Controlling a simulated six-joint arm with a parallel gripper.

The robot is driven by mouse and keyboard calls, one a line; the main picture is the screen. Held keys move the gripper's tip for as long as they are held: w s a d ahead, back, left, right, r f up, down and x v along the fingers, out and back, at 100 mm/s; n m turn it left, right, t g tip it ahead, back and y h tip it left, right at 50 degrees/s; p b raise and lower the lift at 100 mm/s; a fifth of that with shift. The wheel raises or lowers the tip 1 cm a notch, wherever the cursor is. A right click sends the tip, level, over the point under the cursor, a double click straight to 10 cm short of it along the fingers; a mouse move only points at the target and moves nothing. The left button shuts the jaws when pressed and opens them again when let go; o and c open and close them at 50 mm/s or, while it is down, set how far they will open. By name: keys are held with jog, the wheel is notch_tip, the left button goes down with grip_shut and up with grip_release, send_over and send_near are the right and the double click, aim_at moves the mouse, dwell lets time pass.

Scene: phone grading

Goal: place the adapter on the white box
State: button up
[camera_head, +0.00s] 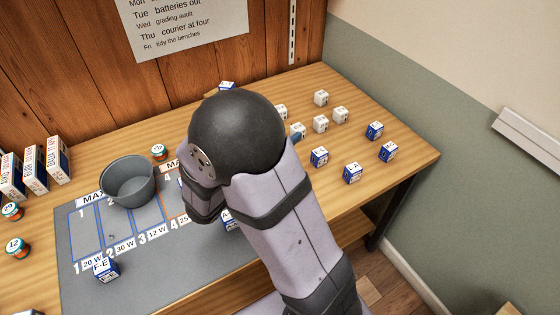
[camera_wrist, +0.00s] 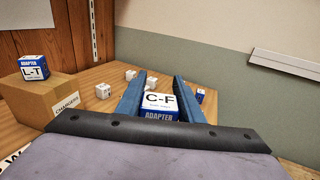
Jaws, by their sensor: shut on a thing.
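A blue-and-white adapter marked C-F (camera_wrist: 159,101) is between the two blue fingers of my gripper (camera_wrist: 160,92) in the wrist view. The gripper is shut on it, label facing the camera. In the head view my dark round wrist and pale arm hide most of the gripper and the held adapter. Several small white boxes stand on the wooden table right of my arm, one at the back (camera_head: 321,98) and one further right (camera_head: 340,115). White boxes also show beyond the fingers in the wrist view, one at the left (camera_wrist: 103,91). I cannot tell which white box is meant.
Blue-and-white adapters stand right of my arm, including one near the table edge (camera_head: 352,173). A cardboard box (camera_wrist: 38,98) with adapter L-T (camera_wrist: 34,69) on top is left in the wrist view. A grey pot (camera_head: 129,183) stands on the grey numbered mat (camera_head: 85,295).

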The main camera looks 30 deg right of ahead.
jog(key=shift+f, duration=3.45)
jog(key=shift+f+b, duration=0.1)
jog(key=shift+b, duration=0.25)
jog(key=o, duration=1.1)
jog(key=shift+c, duration=0.2)
jog(key=b+v, duration=0.1)
jog(key=v, duration=1.1)
jog(key=shift+d+r, duration=0.1)
jog(key=shift+r, duration=0.15)
